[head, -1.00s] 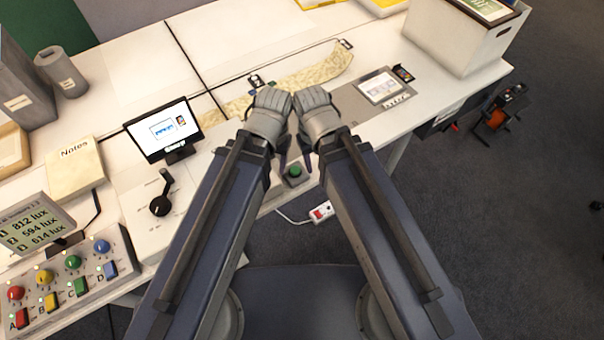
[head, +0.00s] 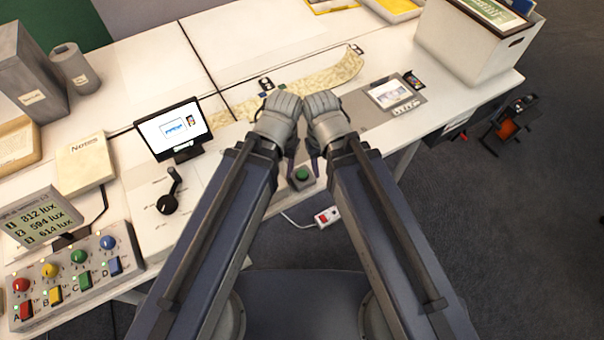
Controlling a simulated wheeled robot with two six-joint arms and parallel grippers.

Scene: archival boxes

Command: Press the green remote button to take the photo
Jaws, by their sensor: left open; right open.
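The green remote button (head: 302,174) sits on a small grey box near the front edge of the table, between my two forearms. My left gripper (head: 291,162) and my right gripper (head: 314,162) are side by side just behind and above it. Their wrists hide most of the jaws; only dark finger parts show close to the button box. Both are open, with nothing seen in them. I cannot tell whether either touches the button.
A small monitor (head: 172,128), a black lever (head: 169,190) and a control panel (head: 70,270) with coloured knobs stand left. A curved yellowish strip (head: 300,85) lies behind my grippers. A grey board (head: 385,100) and an archival box (head: 470,45) are right.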

